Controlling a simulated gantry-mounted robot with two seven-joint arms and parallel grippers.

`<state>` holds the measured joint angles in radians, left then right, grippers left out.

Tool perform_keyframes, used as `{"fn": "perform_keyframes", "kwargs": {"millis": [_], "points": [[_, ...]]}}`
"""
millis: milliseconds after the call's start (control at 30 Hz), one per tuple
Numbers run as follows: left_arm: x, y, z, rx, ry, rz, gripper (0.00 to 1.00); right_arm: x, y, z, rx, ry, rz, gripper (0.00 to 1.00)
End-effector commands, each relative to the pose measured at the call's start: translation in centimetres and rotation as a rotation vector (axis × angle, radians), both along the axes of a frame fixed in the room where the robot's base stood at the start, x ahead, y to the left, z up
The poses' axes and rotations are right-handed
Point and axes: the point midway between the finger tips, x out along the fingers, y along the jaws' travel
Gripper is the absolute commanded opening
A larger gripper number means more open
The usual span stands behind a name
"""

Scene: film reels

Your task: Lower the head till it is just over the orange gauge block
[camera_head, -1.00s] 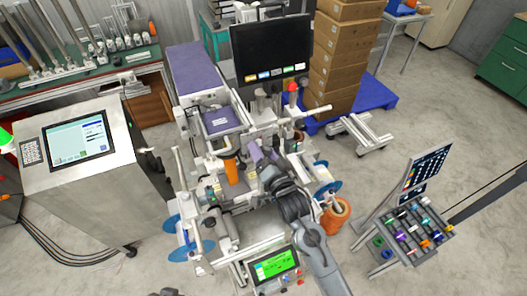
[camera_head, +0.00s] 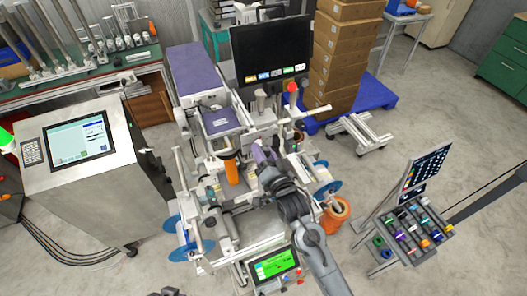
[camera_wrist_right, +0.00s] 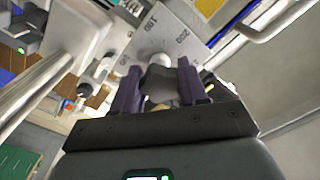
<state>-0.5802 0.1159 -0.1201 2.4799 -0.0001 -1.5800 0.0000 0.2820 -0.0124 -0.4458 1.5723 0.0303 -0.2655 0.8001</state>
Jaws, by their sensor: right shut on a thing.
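An orange upright block (camera_head: 232,172), which looks like the gauge block, stands in the middle of the machine in the head view. My right gripper (camera_head: 259,154) is just right of it, over the machine. In the right wrist view its two purple fingers (camera_wrist_right: 157,88) are shut on a grey rounded knob (camera_wrist_right: 160,82), in front of a grey plate (camera_wrist_right: 172,32) with printed numbers. I cannot make out the head itself or its gap to the block; my arm and machine parts crowd that spot. My left gripper does not show clearly.
Machine posts and rails surround the right gripper closely. A dark monitor (camera_head: 271,50) stands behind, and a small green-screen panel (camera_head: 273,264) in front. Blue reels (camera_head: 327,188) sit on the machine's right side. A rack of coloured parts (camera_head: 415,228) stands farther right, with open floor around.

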Motion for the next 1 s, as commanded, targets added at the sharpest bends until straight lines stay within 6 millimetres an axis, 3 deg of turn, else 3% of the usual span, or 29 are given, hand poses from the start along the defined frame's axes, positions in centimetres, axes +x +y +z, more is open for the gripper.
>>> {"fn": "perform_keyframes", "kwargs": {"millis": [600, 1000], "points": [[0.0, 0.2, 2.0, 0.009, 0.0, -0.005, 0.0, 0.0, 0.0, 0.5, -0.389, -0.173, 0.0, 0.12], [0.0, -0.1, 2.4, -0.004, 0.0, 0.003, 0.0, 0.1, 0.1, 0.8, -0.484, -0.223, -0.002, 0.12]]}}
